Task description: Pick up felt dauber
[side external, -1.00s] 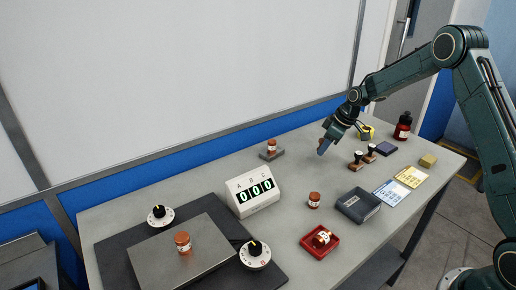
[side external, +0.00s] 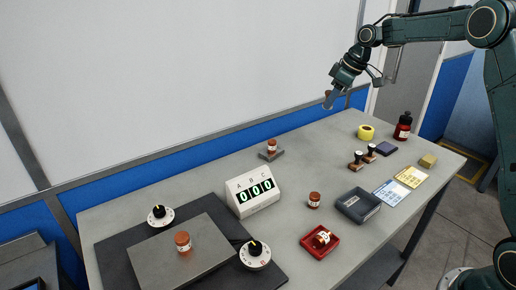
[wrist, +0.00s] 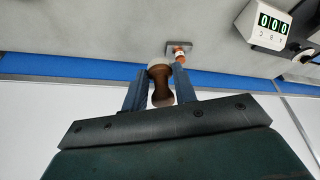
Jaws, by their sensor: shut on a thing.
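The felt dauber (wrist: 160,88), a brown waisted handle with a pale grey end, sits between the two blue-grey fingers of my gripper (wrist: 160,73) in the wrist view. The fingers are shut on it from both sides, and its pale end points away from my palm. In the side view my gripper (side external: 330,100) is raised in the air above the back part of the table, clear of its surface. The dauber is small and mostly hidden by the fingers there.
Two stamps (side external: 361,158), a yellow tape roll (side external: 366,131), and a red bottle (side external: 402,127) stand at the right. A jar on a small grey stand (side external: 271,156) is left of my gripper. The display box (side external: 252,192), dark tray (side external: 347,207) and red tray (side external: 308,243) are nearer.

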